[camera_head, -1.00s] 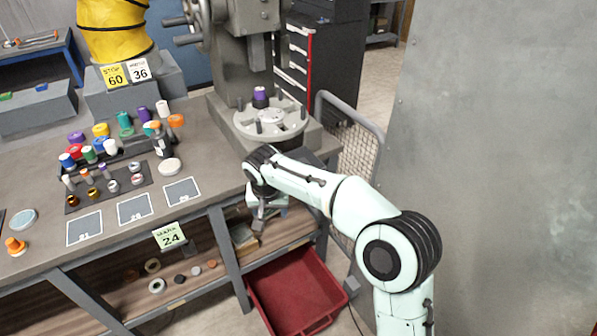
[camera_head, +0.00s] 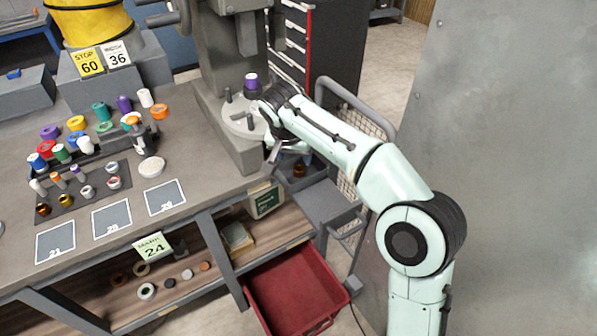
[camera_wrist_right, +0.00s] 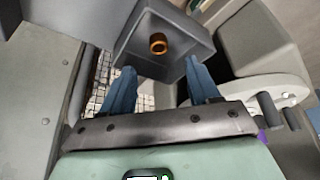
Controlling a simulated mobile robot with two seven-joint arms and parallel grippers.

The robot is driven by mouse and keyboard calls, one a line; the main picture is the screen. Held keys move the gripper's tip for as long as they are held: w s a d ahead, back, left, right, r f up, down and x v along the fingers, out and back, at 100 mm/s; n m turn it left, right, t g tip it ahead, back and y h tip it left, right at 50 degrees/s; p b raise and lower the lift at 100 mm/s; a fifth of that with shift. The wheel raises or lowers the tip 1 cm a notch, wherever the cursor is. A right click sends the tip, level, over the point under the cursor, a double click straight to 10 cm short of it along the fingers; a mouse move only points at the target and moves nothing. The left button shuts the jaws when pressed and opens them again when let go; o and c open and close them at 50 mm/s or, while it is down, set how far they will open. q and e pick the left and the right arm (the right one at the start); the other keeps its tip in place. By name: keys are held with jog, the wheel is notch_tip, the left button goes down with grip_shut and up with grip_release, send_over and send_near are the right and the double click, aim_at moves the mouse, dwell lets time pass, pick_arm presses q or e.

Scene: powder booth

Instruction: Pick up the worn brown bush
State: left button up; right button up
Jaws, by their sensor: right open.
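A small brown bush (camera_head: 298,170) sits in a small grey tray (camera_head: 312,181) at the right end of the workbench. In the right wrist view the bush (camera_wrist_right: 158,44) shows as a copper-brown ring with an open bore, inside the tray (camera_wrist_right: 196,50). My right gripper (camera_head: 287,156) is over the tray side of the bench. In the wrist view its two blue-grey fingers (camera_wrist_right: 160,70) are spread apart with nothing between them. The bush appears beyond the fingertips, roughly centred between them. My left gripper is not in view.
A round grey fixture (camera_head: 240,122) with pegs and a purple-topped part stands left of the gripper. Coloured bushes stand on the bench, with brown ones on a dark mat (camera_head: 88,203). A red bin (camera_head: 300,290) is below. A wire-mesh guard (camera_head: 365,135) stands behind the tray.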

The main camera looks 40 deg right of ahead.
aim_at(298, 176)
jog(key=b+x, duration=0.1)
jog(key=x, duration=0.7)
jog(key=shift+d+f, duration=0.1)
jog(key=shift+d, duration=0.15)
grip_shut()
